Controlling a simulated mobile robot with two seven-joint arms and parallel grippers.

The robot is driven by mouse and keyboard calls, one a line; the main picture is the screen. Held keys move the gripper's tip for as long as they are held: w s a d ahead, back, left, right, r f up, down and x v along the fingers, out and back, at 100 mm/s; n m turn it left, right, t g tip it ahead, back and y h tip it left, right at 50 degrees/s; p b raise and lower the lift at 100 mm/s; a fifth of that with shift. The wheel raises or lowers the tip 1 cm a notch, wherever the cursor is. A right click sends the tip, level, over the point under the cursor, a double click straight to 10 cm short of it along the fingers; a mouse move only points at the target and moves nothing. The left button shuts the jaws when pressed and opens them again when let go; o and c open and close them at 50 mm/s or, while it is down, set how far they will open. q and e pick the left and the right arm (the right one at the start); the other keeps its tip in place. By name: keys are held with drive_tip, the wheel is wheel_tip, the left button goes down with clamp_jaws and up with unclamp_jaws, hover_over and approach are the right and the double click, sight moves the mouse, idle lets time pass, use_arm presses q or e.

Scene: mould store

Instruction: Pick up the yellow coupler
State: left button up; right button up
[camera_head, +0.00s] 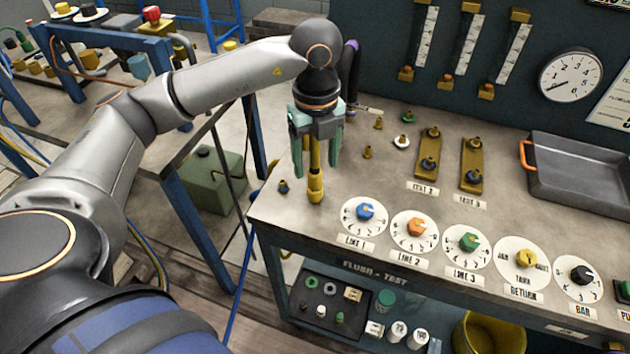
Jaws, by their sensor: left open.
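The yellow coupler (315,188) is a slim upright piece near the left end of the bench top (340,190). My left gripper (316,174) points down over it, with its green fingers open. The upper part of the coupler shows between the two fingers, and its lower end shows below the fingertips. I cannot tell whether either finger touches it. My right gripper is not in view.
A small dark fitting (283,187) sits left of the coupler. Small brass fittings (368,152) and two yellow blocks (428,152) stand to the right. Knobs, such as the blue one (365,211), line the front edge. A grey tray (580,170) lies at the right.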

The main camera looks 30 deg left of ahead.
sight(315, 182)
use_arm(q)
drive_tip(key=shift+s+a+f, duration=0.1)
drive_tip(key=shift+f, duration=1.85)
clamp_jaws()
